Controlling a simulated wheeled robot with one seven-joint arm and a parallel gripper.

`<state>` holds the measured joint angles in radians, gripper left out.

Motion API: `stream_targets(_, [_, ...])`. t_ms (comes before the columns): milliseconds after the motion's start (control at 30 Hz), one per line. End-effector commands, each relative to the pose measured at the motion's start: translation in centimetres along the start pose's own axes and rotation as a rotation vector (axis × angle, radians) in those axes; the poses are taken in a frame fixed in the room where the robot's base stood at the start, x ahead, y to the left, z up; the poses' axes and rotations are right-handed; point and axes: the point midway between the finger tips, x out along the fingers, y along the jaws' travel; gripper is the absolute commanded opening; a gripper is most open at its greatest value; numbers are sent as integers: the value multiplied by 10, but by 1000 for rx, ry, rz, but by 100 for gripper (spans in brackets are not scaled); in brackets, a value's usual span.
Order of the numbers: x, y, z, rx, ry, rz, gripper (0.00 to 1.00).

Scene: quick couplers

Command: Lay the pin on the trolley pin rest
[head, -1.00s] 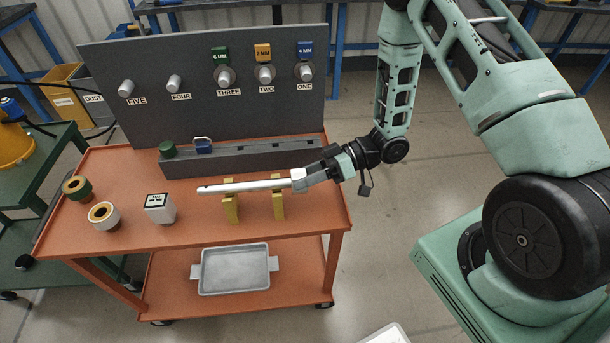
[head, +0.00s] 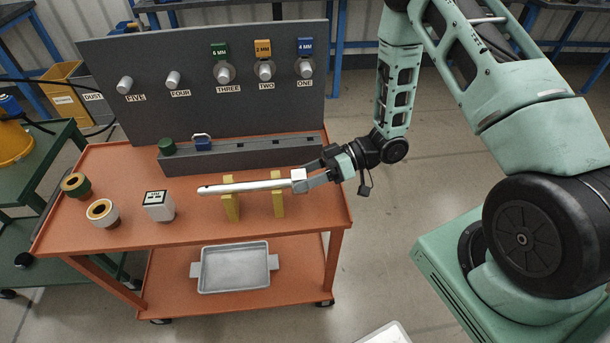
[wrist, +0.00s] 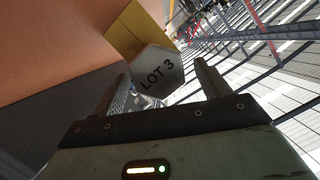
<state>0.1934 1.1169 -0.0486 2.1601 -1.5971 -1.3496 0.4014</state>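The pin (head: 245,187) is a long silver rod with a pale hexagonal head (head: 299,181). It lies level across two yellow uprights of the pin rest, the left one (head: 231,207) and the right one (head: 278,204), on the orange trolley (head: 200,228). My gripper (head: 308,179) is at the head end, right of the rest. In the wrist view the head (wrist: 158,72), marked LOT 3, sits between the spread fingers with a gap at the right finger. A yellow upright (wrist: 140,32) is behind it. The pin's shaft is hidden there.
A grey panel (head: 130,60) with several numbered pegs stands at the trolley's back. A grey ledge (head: 240,154) holds a green and a blue piece. A white block (head: 159,207) and two ring couplers (head: 103,212) are left. A metal tray (head: 235,268) is below.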

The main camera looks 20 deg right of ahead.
Motion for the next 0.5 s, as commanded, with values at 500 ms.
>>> stream_targets(500, [-58, 3, 2, -1, -1, 7, 76])
